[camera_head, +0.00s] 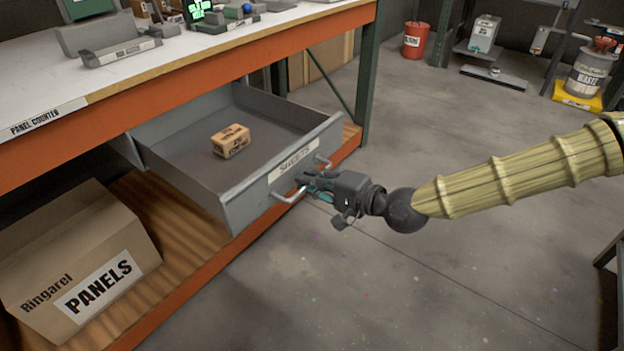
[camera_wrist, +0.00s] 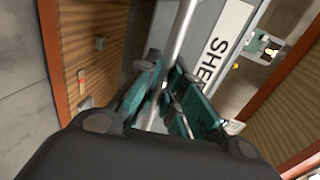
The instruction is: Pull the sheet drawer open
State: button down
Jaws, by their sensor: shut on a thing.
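The grey sheet drawer (camera_head: 237,212) stands pulled out from under the counter, its inside showing. Its front carries a "SHEETS" label (camera_head: 294,162), part of which also shows in the wrist view (camera_wrist: 226,45). A silver bar handle (camera_head: 288,196) runs along the drawer front. My gripper (camera_head: 306,183) is at the handle, and in the wrist view its teal fingers (camera_wrist: 168,92) are shut around the bar (camera_wrist: 182,30). A small brown box (camera_head: 231,141) lies inside the drawer.
The panel counter (camera_head: 130,84) with its orange edge is above the drawer. A cardboard box marked "PANELS" (camera_head: 75,255) sits on the lower wooden shelf at left. A green post (camera_head: 368,95) stands right of the drawer. The grey floor in front is clear.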

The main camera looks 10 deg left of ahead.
jog(key=c, duration=1.5)
grip_release()
jog(key=shift+c, duration=0.2)
jog(key=shift+d, duration=0.1)
jog(key=v, duration=1.1)
jog(key=shift+s+d, duration=0.2)
jog(key=shift+d, duration=0.15)
jog(key=shift+r, duration=0.1)
